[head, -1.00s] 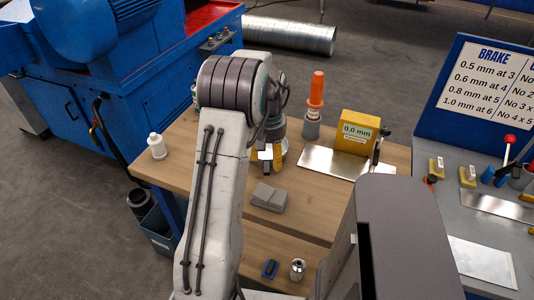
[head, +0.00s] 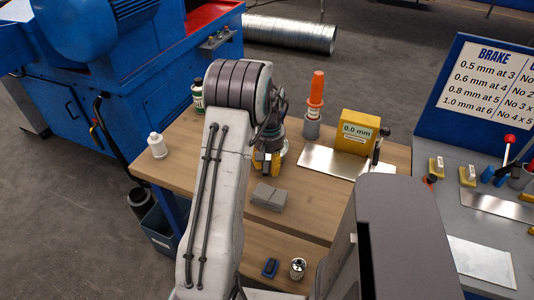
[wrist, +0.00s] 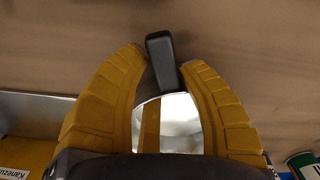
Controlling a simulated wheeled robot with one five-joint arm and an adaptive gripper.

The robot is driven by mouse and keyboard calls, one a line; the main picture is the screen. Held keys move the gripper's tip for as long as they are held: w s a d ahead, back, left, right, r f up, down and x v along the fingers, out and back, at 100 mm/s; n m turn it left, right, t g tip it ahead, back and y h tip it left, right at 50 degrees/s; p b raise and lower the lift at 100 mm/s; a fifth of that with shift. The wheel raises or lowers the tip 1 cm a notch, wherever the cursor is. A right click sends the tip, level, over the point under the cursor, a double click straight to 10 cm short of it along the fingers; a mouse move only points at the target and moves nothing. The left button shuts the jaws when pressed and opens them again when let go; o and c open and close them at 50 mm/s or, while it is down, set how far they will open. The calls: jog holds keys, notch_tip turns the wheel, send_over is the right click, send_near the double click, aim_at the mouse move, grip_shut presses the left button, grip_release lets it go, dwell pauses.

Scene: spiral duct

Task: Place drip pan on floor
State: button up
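What looks like the drip pan is a shiny, rounded metal dish with a dark grey handle, in the wrist view (wrist: 180,122). Only a pale edge of it shows beside my gripper in the head view (head: 285,149). It appears to rest on the wooden bench (head: 205,176). My gripper (wrist: 162,60) has yellow fingers spread to either side of the handle, with narrow gaps visible. It points down over the pan, in the head view above the bench's middle (head: 267,168). My gripper's palm hides the near part of the pan.
A grey folded stack (head: 269,196) lies in front of my gripper. An orange-tipped tube (head: 315,95), a yellow gauge box (head: 357,130) and a metal sheet (head: 325,162) are to the right. A white bottle (head: 157,146) stands left. Open grey floor (head: 60,215) lies left of the bench.

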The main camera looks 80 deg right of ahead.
grip_shut()
dwell(0.4)
